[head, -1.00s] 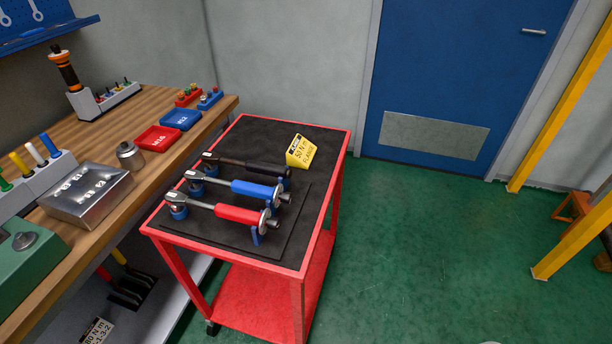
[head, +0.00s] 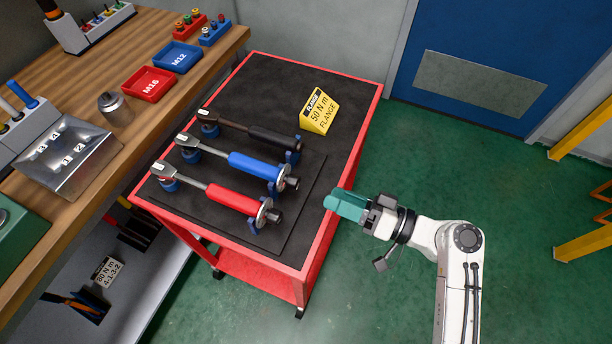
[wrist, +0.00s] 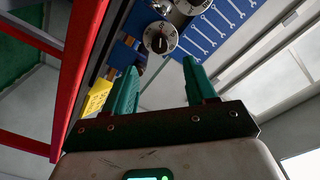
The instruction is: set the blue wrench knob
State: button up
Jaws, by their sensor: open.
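The blue wrench (head: 252,167) lies on the cart between a black wrench (head: 262,134) and a red wrench (head: 228,198), held in blue stands. Its round knob (head: 291,183) is at its right end. In the wrist view, a marked dial face that looks like this knob (wrist: 160,38) shows beyond the fingertips. A larger dial, likely the red wrench's (wrist: 190,6), is cut off at the top edge. My gripper (head: 334,200) is open and empty by the cart's right edge, apart from the knob. Its teal fingers also show in the wrist view (wrist: 162,68). I cannot read the knob's setting.
A yellow sign reading "50 N m FLANGE" (head: 317,111) stands on the red cart (head: 372,105) behind the wrenches. The wooden bench (head: 78,100) at left holds red and blue trays and a metal box with numbered positions (head: 66,157).

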aim_at(298, 184)
jog(key=p+x, duration=0.1)
jog(key=x, duration=0.7)
jog(key=shift+a, duration=0.3)
jog(key=shift+c, duration=0.2)
grip_shut()
jog(key=shift+m+p, duration=0.35)
jog(key=shift+m, duration=0.05)
jog(key=shift+d+m+p, duration=0.1)
jog(key=shift+m+p, duration=0.25)
jog(key=shift+m, duration=0.65)
jog(key=shift+m+p, duration=0.6)
jog(key=shift+m, duration=0.9)
